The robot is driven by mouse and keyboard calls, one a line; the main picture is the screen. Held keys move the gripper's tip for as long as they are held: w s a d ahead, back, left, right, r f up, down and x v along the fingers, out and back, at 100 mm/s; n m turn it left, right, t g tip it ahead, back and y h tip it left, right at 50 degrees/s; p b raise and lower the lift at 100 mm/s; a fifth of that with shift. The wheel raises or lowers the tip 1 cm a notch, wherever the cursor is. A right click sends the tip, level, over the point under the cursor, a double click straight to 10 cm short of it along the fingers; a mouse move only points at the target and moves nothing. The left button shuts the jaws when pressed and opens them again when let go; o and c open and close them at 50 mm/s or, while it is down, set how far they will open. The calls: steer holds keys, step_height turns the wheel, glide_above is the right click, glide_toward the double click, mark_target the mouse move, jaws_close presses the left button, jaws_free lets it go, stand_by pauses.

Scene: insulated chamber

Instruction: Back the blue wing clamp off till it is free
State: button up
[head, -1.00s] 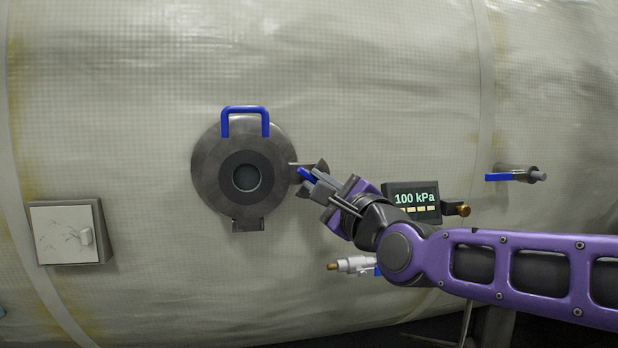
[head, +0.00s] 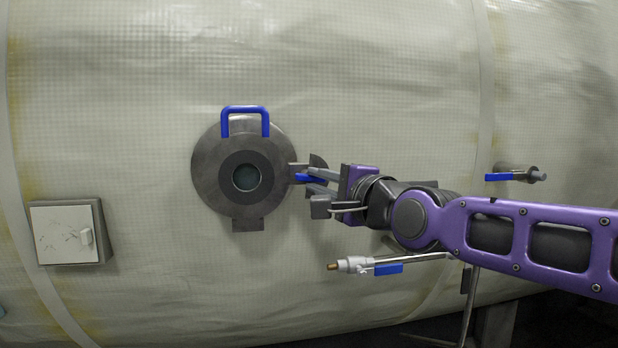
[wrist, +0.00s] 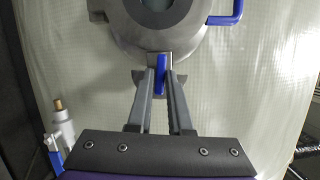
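The blue wing clamp (head: 307,178) sits at the right edge of the round grey hatch (head: 207,172), by a dark bracket (head: 318,161). It also shows in the wrist view (wrist: 160,76) as a narrow blue bar between the two grey fingers. My gripper (head: 318,179) reaches it from the right. In the wrist view my gripper (wrist: 161,80) has one finger along each side of the bar, with almost no gap, so it looks shut on the clamp. The clamp's threaded part cannot be made out.
A blue handle (head: 245,110) tops the hatch. A valve with a blue lever (head: 388,269) lies below my arm, and another blue-levered valve (head: 498,177) is at right. A white box (head: 65,234) is at left. The wall below the hatch is bare.

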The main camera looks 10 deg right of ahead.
steer(key=shift+o, duration=0.9)
steer(key=shift+s, duration=0.1)
steer(key=shift+s, duration=2.9)
steer(key=s+f+n+g+h+p, duration=0.5)
steer(key=s+f+n+g+p, duration=0.2)
steer(key=s+f+n+g, duration=0.5)
steer(key=s+f+n, duration=0.3)
steer(key=s+f, duration=0.1)
steer(key=f, duration=0.2)
steer(key=shift+s+a+n, duration=0.25)
steer(key=shift+a+n, duration=0.15)
